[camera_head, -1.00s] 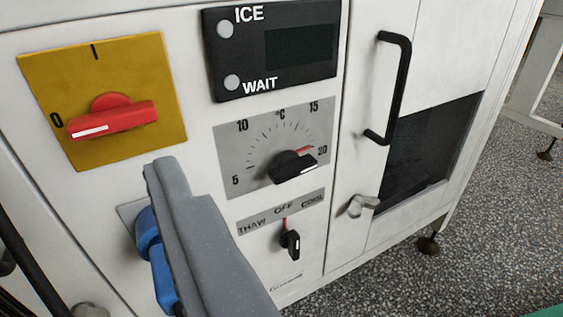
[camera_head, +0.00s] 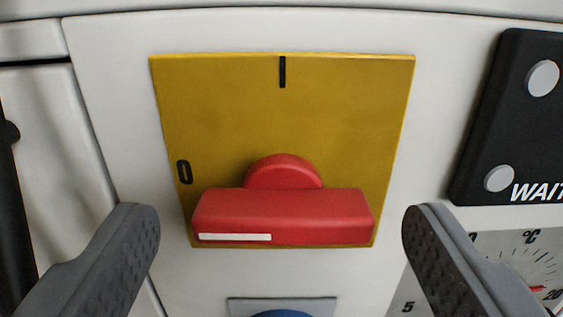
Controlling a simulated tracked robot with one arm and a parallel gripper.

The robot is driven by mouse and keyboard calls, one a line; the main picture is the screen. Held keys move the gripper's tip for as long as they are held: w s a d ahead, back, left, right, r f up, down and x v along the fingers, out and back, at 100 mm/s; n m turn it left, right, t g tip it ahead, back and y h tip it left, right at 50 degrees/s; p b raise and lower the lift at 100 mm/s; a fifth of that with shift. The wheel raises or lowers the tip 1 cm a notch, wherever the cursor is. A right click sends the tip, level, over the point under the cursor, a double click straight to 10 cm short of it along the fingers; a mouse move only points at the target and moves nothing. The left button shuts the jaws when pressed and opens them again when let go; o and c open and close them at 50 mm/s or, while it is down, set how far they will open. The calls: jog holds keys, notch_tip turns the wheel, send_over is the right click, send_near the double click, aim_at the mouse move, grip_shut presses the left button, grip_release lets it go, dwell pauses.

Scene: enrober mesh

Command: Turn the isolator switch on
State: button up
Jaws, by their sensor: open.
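The isolator switch is a red handle (camera_head: 284,214) on a yellow square plate (camera_head: 225,105) in the head camera view. The handle lies horizontal, with its white stripe at the left end, on the side of the "0" mark. The "I" mark is at the top of the plate. My gripper (camera_head: 281,232) is open. One finger is at the left and one at the right of the handle, with nothing between them but the view of the handle. Neither finger appears to touch it.
A black display panel (camera_head: 520,120) with "WAIT" lettering is at the right. Below it is a grey temperature dial plate (camera_head: 490,265), partly behind my right finger. A blue part (camera_head: 283,313) on a grey plate shows at the bottom edge. White cabinet face surrounds the switch.

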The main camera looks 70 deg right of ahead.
jog(key=shift+w+d, duration=0.25)
jog(key=shift+d, duration=0.45)
jog(key=shift+r, duration=0.1)
jog(key=c, duration=1)
